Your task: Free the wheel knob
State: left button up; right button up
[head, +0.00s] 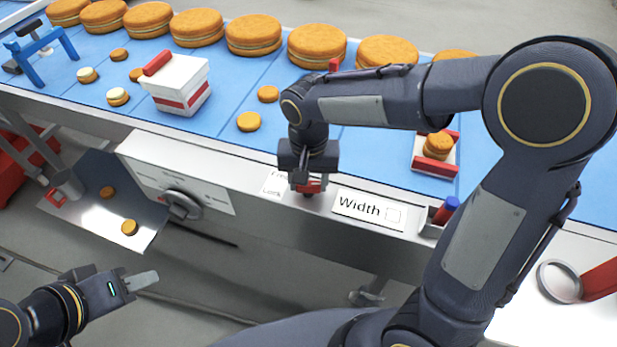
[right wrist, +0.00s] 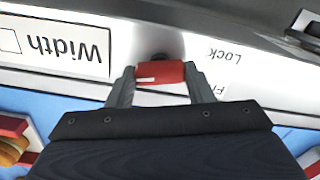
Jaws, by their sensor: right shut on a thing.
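A red lever handle (head: 316,186) sits on the front panel of the machine, between a label reading "Lock" (head: 274,184) with a partly hidden word above it and a "Width" label (head: 368,210). My right gripper (head: 306,182) is shut on the red handle. In the right wrist view the red handle (right wrist: 160,72) lies between the two fingers, with a dark pivot behind it. A grey round dial knob (head: 181,205) is on the panel to the left. My left gripper (head: 142,281) is empty at the lower left, its fingers seen edge-on.
A blue conveyor (head: 235,80) carries a row of large filled rounds, several small ones and a white-and-red box (head: 178,84). A blue-capped item (head: 446,210) stands by the panel's right end. A metal chute (head: 95,215) with small rounds is at the left.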

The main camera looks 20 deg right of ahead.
jog(key=n+p, duration=0.1)
jog(key=n, duration=1)
jog(key=shift+p, duration=0.3)
jog(key=shift+n+p, duration=0.3)
jog(key=shift+n, duration=1.5)
jog(key=shift+o, duration=0.2)
jog(key=o, duration=1)
jog(key=shift+c, duration=0.2)
notch_tip(320, 180, up, 8)
jog(key=shift+f, duration=0.1)
